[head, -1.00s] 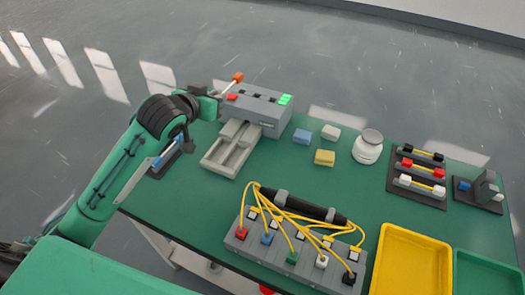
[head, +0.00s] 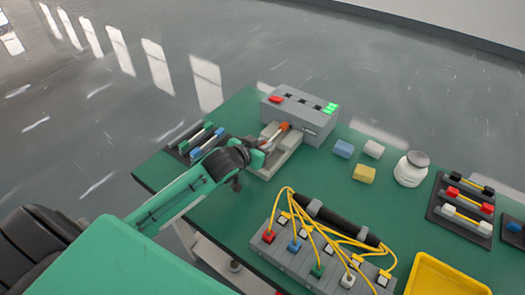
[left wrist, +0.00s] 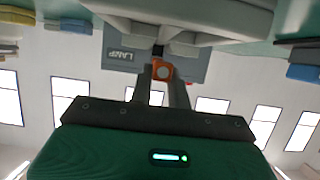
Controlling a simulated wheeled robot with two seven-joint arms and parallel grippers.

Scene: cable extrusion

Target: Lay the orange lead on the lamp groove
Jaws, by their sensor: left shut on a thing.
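The orange lead (head: 284,126) shows its orange end just past my left gripper (head: 270,145), which is shut on it. In the left wrist view the orange end (left wrist: 162,72) sits between the two fingers. The pale grey grooved block (head: 291,144) lies under and beside the gripper. It joins the front of the grey box (head: 297,113), which has a red button and green lights. A LAMP label (left wrist: 120,55) shows on the box in the left wrist view. I cannot tell whether the lead touches the groove. My right gripper is out of view.
A dark rack (head: 182,151) with coloured-ended leads is left of the gripper. Blue (head: 343,149), white (head: 374,149) and yellow (head: 364,173) blocks and a jar (head: 411,169) stand to the right. A grey socket strip (head: 296,260) with yellow cables is in front.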

